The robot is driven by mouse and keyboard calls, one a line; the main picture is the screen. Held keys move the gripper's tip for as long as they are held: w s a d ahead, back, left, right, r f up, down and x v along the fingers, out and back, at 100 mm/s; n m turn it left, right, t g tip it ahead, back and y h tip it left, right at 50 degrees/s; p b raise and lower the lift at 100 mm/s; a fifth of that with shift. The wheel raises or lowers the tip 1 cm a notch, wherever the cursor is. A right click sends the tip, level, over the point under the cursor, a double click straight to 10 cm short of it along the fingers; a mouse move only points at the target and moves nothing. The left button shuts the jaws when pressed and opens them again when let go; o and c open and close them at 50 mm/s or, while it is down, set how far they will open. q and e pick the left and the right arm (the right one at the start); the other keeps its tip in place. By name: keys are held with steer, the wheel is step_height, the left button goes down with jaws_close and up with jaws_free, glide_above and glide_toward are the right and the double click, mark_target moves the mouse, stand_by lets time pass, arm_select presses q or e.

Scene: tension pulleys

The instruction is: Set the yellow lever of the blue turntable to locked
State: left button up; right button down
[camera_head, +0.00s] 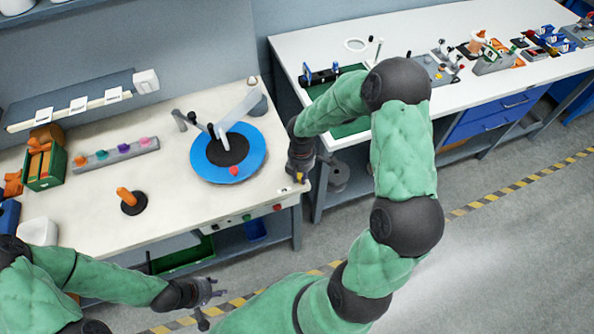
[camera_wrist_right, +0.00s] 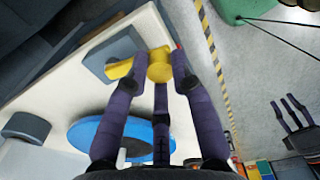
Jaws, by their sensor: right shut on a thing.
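The blue turntable (camera_head: 208,171) with a black centre lies flat on the white workbench in the head view. In the right wrist view its blue disc (camera_wrist_right: 85,130) is at lower left, partly behind a finger. The yellow lever (camera_wrist_right: 159,72) is by a grey block (camera_wrist_right: 113,50) near the bench edge. My right gripper (camera_wrist_right: 162,66) is shut on the lever's rounded yellow end. In the head view my right gripper (camera_head: 301,168) is at the bench's right corner, where the lever is mostly hidden. My left gripper (camera_head: 211,307) is open and empty in front of the bench.
A grey strip with coloured knobs (camera_head: 115,153), an orange peg on a black base (camera_head: 130,202) and a green box (camera_head: 45,168) stand left on the bench. A second bench (camera_head: 420,35) with several fixtures is at right. Floor in front is clear.

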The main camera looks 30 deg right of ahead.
steer(key=shift+s+d+r+n+p, duration=0.1)
steer(key=shift+d+n+p, duration=0.2)
steer(key=shift+n, duration=0.2)
steer(key=c, duration=1)
jaws_free()
steer(key=shift+c, duration=0.2)
step_height(320, 180, up, 12)
